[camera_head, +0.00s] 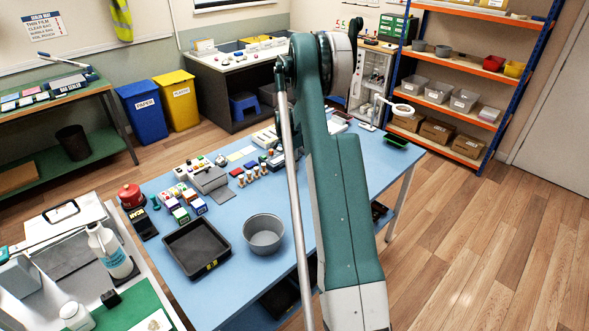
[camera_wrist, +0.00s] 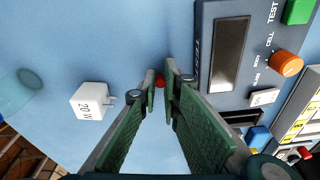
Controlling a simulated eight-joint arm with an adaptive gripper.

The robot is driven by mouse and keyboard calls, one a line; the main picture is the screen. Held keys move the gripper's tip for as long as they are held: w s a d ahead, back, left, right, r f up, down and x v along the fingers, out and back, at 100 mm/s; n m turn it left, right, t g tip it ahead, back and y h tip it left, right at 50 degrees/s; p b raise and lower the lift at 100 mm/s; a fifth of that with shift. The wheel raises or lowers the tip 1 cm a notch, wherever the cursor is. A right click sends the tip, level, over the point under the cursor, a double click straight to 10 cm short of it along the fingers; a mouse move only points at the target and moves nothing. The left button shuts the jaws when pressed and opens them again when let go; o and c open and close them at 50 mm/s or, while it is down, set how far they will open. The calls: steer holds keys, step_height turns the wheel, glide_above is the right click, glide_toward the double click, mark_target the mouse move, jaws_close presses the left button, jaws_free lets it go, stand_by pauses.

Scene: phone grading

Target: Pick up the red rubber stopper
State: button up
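The small red rubber stopper (camera_wrist: 160,81) shows in the camera_wrist view, just at the tips of my gripper's green-padded fingers, on or near the blue table. My gripper (camera_wrist: 161,74) is parted, with one finger on each side of the stopper and blue table surface showing between the pads. I cannot tell whether the fingertips touch the stopper. In the camera_head view my arm covers the gripper, and I cannot make out the stopper.
A dark grey test instrument (camera_wrist: 228,60) with a display and orange knob stands close on the right. A white 20 W cube (camera_wrist: 90,101) is on the left. A grey bowl (camera_head: 263,233) and black tray (camera_head: 230,262) stand on the blue table (camera_head: 345,165).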

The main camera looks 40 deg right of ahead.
steer(key=shift+r, duration=0.1)
stand_by(0.3)
steer(key=shift+r+p, duration=0.6)
steer(key=shift+r, duration=4.3)
